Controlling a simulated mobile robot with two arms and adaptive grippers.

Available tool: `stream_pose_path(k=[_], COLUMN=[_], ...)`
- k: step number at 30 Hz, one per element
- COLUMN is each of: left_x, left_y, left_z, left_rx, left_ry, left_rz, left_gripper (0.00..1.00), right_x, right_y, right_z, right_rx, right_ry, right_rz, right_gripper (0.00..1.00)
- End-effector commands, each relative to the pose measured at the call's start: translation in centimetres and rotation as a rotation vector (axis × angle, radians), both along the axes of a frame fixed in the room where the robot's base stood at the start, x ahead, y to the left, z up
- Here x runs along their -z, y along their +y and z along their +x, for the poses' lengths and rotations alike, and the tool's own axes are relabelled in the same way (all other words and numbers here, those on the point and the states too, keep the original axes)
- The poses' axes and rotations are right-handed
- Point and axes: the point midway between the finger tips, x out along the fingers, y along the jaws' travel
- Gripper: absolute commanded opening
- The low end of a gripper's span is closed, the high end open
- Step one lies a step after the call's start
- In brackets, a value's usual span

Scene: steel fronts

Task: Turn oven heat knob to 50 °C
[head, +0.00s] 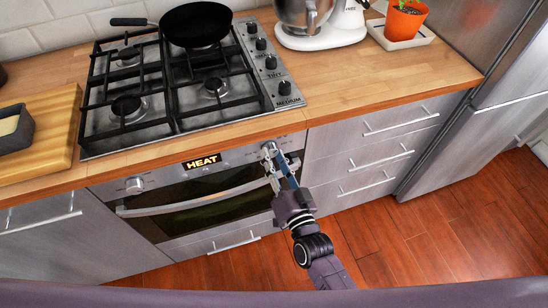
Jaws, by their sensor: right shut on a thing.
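The oven (215,195) is set in the steel front under the hob, with a dark window and a long bar handle. Its lit display (202,161) reads "HEAT". The heat knob (268,147) is the round steel knob at the right end of the oven panel. My right gripper (271,160) reaches up to it from below and is shut on it. The fingers partly cover the knob, and its mark and scale cannot be read. My left gripper is not in view.
A second oven knob (134,184) is left of the display. The oven handle (200,203) runs just left of my gripper. Above are the gas hob (180,95), a black pan (195,24) and a stand mixer (318,22). Drawers (375,150) are at right; the wooden floor (440,230) there is clear.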

Motion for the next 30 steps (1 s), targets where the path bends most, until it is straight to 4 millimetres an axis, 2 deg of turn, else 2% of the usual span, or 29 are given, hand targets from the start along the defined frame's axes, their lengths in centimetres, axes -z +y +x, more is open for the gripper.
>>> stream_pose_path(k=[18, 19, 21, 24, 30], left_x=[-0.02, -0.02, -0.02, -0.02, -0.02], left_y=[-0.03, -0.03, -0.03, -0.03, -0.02], left_z=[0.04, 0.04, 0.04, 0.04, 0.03], left_rx=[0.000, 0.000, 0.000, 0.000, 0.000], left_ry=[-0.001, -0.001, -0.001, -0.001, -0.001], left_rz=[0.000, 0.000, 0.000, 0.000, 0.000], left_gripper=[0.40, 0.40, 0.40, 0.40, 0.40], right_x=[0.09, 0.09, 0.09, 0.06, 0.04], right_y=[-0.02, -0.02, -0.01, -0.01, 0.00], right_z=[-0.02, -0.02, -0.03, -0.02, -0.02], right_rx=[0.000, 0.000, 0.000, 0.000, 0.000], right_ry=[0.016, 0.016, 0.016, 0.015, 0.015], right_rz=[0.044, 0.044, 0.044, 0.043, 0.044], right_gripper=[0.05, 0.30, 0.38, 0.47, 0.47])
